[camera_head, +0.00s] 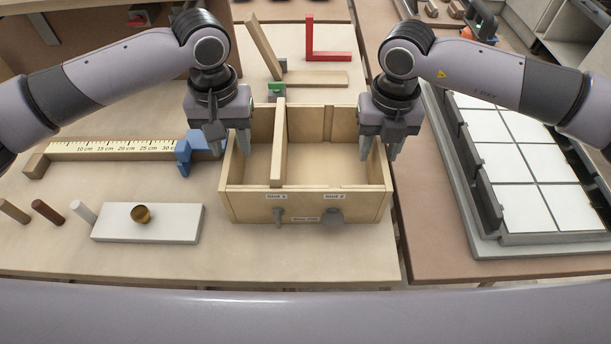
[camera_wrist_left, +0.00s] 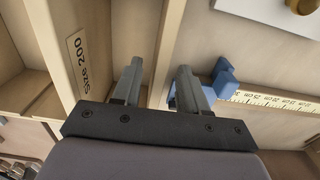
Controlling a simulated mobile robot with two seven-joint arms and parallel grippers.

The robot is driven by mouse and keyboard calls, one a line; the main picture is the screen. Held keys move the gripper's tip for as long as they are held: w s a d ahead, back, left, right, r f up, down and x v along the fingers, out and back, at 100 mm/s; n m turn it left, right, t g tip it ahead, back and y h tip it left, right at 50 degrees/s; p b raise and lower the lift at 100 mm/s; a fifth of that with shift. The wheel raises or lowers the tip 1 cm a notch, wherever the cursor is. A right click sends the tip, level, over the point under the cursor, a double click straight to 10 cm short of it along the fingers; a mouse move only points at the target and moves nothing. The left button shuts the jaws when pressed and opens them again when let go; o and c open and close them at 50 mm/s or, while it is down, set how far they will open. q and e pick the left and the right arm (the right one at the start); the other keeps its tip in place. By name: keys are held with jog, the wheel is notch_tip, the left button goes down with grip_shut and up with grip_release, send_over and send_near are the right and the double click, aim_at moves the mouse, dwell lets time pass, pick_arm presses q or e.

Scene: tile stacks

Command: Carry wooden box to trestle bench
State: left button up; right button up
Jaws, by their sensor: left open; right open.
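The wooden box (camera_head: 355,207) is an open, pale box with a lengthwise divider, standing on the pale tabletop in the middle of the head view. I cannot tell which surface is the trestle bench.
A ruler (camera_head: 115,150) with a blue slider (camera_head: 190,152) lies close to the box's left side. A white block (camera_head: 147,223) with a brass knob is front left. A red square (camera_head: 326,53) lies behind. A grey tray of white tiles (camera_head: 515,160) is at right.

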pick_arm(q)
notch_tip(320, 180, up, 9)
jog(key=shift+f, duration=0.2)
jog(key=shift+r, duration=0.1)
pick_arm(e)
jog(key=shift+r, duration=0.3)
notch_tip(320, 180, up, 12)
jog(key=shift+f, duration=0.25)
pick_arm(q)
jog(key=shift+s, duration=0.1)
pick_arm(e)
jog(key=shift+s+f, duration=0.1)
